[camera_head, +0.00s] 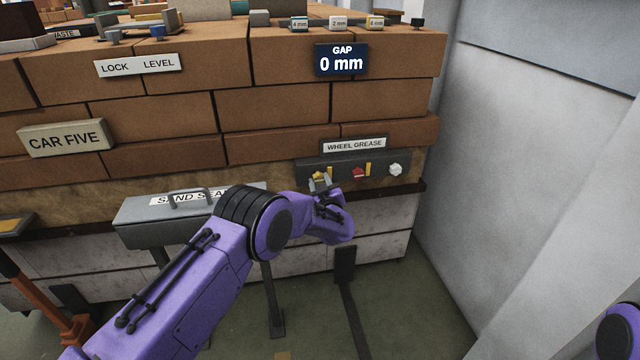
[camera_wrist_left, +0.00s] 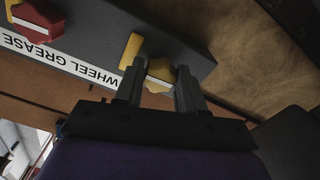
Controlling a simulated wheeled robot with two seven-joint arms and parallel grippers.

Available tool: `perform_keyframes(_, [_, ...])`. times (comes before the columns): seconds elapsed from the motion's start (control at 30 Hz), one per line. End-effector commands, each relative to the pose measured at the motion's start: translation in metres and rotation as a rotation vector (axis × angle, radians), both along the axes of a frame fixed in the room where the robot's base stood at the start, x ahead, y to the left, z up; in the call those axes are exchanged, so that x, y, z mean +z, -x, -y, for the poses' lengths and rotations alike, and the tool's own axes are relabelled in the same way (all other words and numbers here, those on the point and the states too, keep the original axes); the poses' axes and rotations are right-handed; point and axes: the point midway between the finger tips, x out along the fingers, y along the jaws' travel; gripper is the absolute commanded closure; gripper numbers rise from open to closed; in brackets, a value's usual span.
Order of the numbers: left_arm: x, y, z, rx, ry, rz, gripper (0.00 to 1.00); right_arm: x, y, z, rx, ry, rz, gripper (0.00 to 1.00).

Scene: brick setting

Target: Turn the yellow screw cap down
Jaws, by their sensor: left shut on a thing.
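The yellow screw cap (camera_head: 319,175) is the leftmost of three caps on the dark wheel grease panel (camera_head: 383,182) in the head view. My left gripper (camera_head: 320,183) is at this cap and partly hides it. In the left wrist view, the yellow cap (camera_wrist_left: 160,74) with a pale bar across it sits between the two fingers of my left gripper (camera_wrist_left: 158,88), which is shut on it. A short yellow strip (camera_wrist_left: 131,50) stands beside the cap on the panel. My right gripper is not in view.
A red cap (camera_head: 358,172) and a white cap (camera_head: 396,169) are to the right on the same panel. The WHEEL GREASE label (camera_head: 354,145) is above. A grey sand box (camera_head: 150,216) lies left, behind my arm. A grey wall (camera_head: 500,150) is to the right.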

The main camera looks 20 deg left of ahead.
Motion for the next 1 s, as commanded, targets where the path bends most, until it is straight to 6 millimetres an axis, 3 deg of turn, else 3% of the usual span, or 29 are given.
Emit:
perform_keyframes(0.37, [-0.002, 0.001, -0.001, 0.002, -0.001, -0.004, 0.91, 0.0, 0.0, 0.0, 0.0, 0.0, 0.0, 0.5])
perform_keyframes(0.4, [-0.002, 0.001, -0.001, 0.002, -0.001, -0.004, 0.48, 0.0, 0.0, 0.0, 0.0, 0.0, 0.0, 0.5])
perform_keyframes(0.43, [-0.002, 0.001, -0.001, 0.001, -0.001, -0.004, 0.38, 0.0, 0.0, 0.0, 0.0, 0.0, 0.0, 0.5])
perform_keyframes(0.47, [-0.002, 0.001, 0.0, 0.001, -0.001, -0.004, 0.35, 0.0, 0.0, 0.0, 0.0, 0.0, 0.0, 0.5])
perform_keyframes(0.77, [0.0, 0.002, 0.002, -0.001, -0.001, -0.003, 0.35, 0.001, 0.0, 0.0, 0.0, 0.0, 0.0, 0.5])
perform_keyframes(0.87, [0.001, 0.012, 0.01, -0.004, -0.002, -0.004, 0.35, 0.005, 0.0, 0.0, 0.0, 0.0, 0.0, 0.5])
perform_keyframes(1.0, [0.002, 0.04, 0.029, -0.005, -0.004, -0.005, 0.35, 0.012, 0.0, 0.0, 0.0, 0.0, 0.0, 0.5])
